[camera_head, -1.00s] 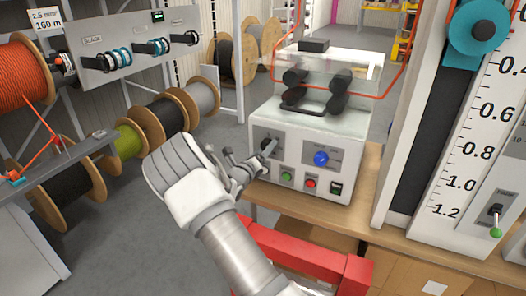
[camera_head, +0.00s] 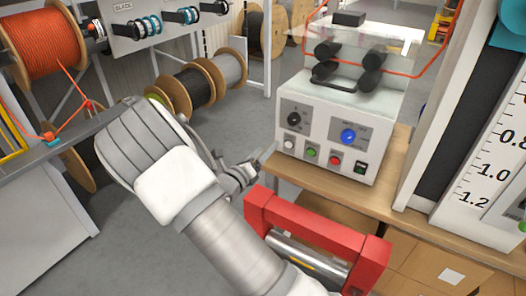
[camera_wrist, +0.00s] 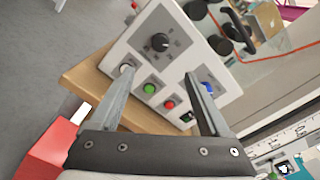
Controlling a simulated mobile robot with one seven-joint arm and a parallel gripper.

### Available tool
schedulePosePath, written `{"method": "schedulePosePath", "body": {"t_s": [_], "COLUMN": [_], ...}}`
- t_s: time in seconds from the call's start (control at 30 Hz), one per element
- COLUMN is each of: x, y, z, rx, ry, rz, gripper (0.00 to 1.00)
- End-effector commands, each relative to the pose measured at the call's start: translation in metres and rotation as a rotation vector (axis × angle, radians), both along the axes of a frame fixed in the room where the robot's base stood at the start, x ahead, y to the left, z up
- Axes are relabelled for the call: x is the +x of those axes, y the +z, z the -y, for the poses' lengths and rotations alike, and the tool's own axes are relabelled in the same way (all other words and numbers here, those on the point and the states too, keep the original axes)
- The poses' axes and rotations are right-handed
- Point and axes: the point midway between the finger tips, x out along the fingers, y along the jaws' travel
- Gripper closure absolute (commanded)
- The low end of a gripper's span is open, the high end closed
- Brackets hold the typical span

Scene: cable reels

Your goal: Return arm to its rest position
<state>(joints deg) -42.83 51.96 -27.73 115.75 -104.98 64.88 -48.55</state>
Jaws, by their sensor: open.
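My gripper (camera_head: 262,160) is at the end of my arm, just left of the white control box in the head view. In the wrist view my gripper (camera_wrist: 165,82) shows two fingers spread apart with nothing between them. The white control box (camera_head: 325,124) stands on a wooden table and carries a black knob, a blue knob and a row of small buttons. It also fills the middle of the wrist view (camera_wrist: 178,55), beyond the fingertips. No contact between the fingers and the box can be made out.
A red frame with a metal roller (camera_head: 312,240) is close to the right of my forearm. The wooden table (camera_head: 310,183) edge lies near the gripper. Cable reels (camera_head: 195,90) stand at the back left. A scale board (camera_head: 490,165) rises at the right. Grey floor is open at the left.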

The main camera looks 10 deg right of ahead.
Motion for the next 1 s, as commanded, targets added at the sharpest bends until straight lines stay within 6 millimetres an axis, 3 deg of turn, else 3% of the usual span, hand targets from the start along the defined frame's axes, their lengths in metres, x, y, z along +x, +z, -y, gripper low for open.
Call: {"method": "schedulePosePath", "body": {"t_s": [0.57, 0.77, 1.0], "x": [-0.005, -0.025, -0.075], "y": [0.002, 0.02, 0.044], "z": [-0.001, 0.026, 0.067], "rx": [0.011, 0.167, 0.487], "ry": [-0.01, -0.139, -0.406], "rz": [0.006, 0.089, 0.275], "gripper": [0.2, 0.2, 0.2]}}
